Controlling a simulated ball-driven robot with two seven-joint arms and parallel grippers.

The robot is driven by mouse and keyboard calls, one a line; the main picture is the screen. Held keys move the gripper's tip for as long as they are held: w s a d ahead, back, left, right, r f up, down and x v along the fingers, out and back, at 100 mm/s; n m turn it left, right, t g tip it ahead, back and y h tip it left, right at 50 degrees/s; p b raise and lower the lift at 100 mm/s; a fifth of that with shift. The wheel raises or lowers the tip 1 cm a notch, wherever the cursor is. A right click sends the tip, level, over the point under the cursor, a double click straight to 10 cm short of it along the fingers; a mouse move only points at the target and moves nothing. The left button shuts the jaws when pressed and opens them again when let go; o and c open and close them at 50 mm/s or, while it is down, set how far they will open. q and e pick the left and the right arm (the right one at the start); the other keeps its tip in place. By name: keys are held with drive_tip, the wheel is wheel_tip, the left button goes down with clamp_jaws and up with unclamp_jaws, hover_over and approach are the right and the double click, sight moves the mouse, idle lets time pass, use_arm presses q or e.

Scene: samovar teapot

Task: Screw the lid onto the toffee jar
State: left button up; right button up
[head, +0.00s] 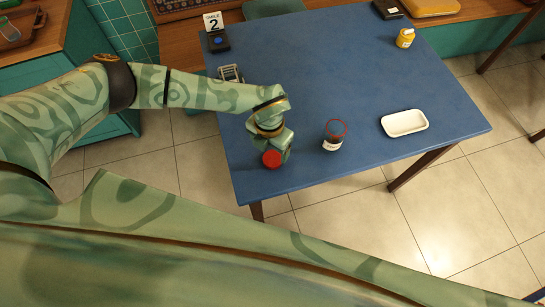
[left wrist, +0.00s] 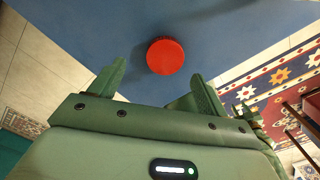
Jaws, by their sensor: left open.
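The round red lid (head: 271,159) lies on the blue table near its front left edge. My right gripper is not in view.
A white tray (head: 404,123) sits right of the jar on the blue table (head: 330,70). A yellow jar (head: 405,38) stands at the back right. A number sign (head: 213,21), a dark box (head: 218,41) and a metal object (head: 230,73) are at the left. The table's middle is clear.

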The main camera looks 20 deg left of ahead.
sight(272, 158)
use_arm(q)
drive_tip(key=f, duration=0.1)
drive_tip(key=f+b, duration=0.1)
drive_tip(key=f, duration=0.3)
drive_tip(key=shift+d+f+b, duration=0.15)
drive_tip(key=shift+d+b, duration=0.25)
drive_tip(key=c, duration=1)
